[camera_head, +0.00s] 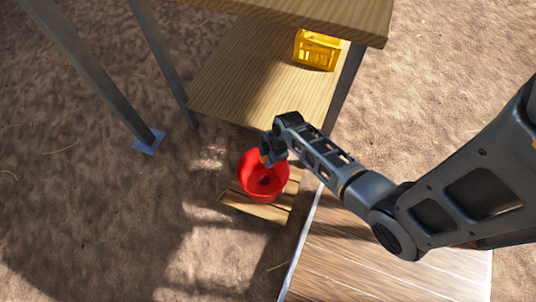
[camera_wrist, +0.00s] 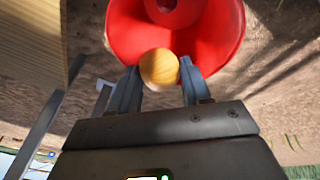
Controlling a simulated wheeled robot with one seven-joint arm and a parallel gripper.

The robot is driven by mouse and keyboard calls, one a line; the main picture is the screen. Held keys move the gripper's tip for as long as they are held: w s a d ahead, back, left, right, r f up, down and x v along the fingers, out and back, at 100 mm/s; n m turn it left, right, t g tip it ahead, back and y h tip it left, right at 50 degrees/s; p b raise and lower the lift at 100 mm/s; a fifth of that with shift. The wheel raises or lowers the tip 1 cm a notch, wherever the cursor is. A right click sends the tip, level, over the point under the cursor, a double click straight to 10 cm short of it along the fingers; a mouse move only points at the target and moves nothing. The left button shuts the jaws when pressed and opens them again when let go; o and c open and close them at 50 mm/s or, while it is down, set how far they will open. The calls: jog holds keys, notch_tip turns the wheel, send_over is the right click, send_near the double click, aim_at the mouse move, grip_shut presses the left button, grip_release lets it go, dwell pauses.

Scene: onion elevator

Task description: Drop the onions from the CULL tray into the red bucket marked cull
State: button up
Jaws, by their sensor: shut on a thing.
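The red bucket (camera_head: 264,187) stands on a small wooden pallet, below the front edge of the wooden bench. My gripper (camera_head: 270,158) is over the back part of the bucket's opening. In the wrist view my gripper (camera_wrist: 160,75) is shut on a round yellow-brown onion (camera_wrist: 159,68). The onion shows between the two fingertips, with the red bucket (camera_wrist: 215,40) behind it. No cull mark on the bucket shows in either view. No tray marked CULL can be made out.
A yellow crate (camera_head: 316,50) stands on the wooden lower shelf (camera_head: 240,80). A wooden top (camera_head: 330,12) overhangs it, with metal legs at left. The pallet (camera_head: 256,207) lies under the bucket. Bare brown ground (camera_head: 90,220) is open at the left.

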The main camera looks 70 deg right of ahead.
notch_tip(320, 180, down, 6)
jog(key=b, duration=0.5)
jog(key=shift+r, duration=0.15)
jog(key=o, duration=1.1)
jog(key=p+v, duration=0.2)
jog(key=v, duration=0.5)
jog(key=shift+s+r+p, duration=0.1)
jog(key=shift+r+p, duration=0.25)
jog(key=shift+r, duration=0.05)
jog(key=shift+s+a, duration=0.1)
